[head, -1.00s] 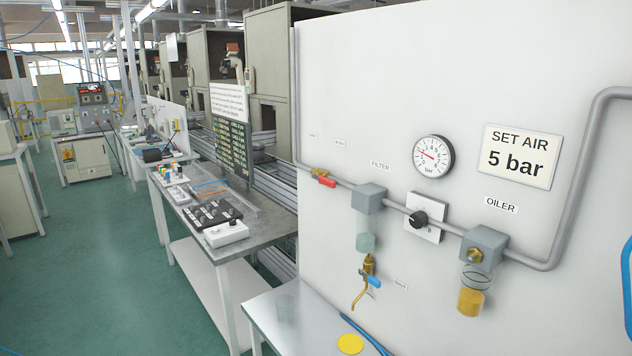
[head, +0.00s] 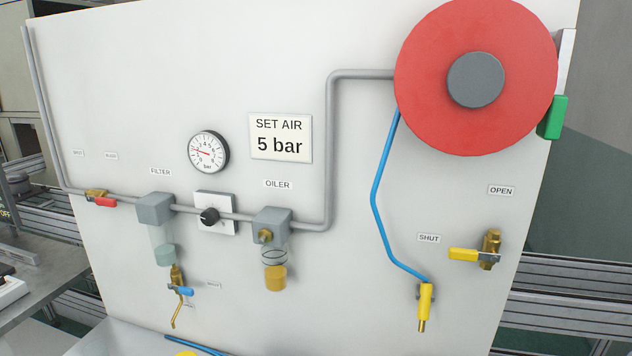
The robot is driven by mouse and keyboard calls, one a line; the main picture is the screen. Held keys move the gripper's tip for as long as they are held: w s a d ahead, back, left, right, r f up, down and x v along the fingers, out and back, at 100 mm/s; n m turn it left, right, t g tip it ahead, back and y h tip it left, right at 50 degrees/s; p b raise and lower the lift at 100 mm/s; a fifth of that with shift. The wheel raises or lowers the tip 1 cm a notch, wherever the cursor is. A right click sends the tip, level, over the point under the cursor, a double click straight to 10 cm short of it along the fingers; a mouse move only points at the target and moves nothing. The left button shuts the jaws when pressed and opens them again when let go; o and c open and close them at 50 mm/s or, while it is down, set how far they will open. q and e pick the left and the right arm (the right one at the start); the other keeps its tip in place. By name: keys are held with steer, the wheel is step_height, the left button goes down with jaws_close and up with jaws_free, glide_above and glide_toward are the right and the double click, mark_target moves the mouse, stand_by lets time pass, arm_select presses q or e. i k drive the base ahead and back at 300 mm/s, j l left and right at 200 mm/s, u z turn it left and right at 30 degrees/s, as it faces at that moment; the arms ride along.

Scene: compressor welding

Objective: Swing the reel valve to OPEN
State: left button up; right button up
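The reel valve (head: 490,248) is a brass body on the white panel's lower right, below the red hose reel. Its yellow lever (head: 464,254) lies about level and points left, toward the SHUT label (head: 429,238). The OPEN label (head: 501,190) is above the valve body. The red reel (head: 425,80) has a dark grey hub. Neither of my grippers shows in the head view.
A blue hose (head: 376,195) runs from the reel down to a yellow-handled nozzle (head: 425,302) left of the valve. A green block (head: 553,118) sits at the panel's right edge. Grey pipe, filter (head: 155,209) and oiler (head: 272,222) occupy the left. Grey rails (head: 570,290) lie beyond the panel.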

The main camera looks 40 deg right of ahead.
mark_target(457, 254)
steer(key=z, duration=1.95)
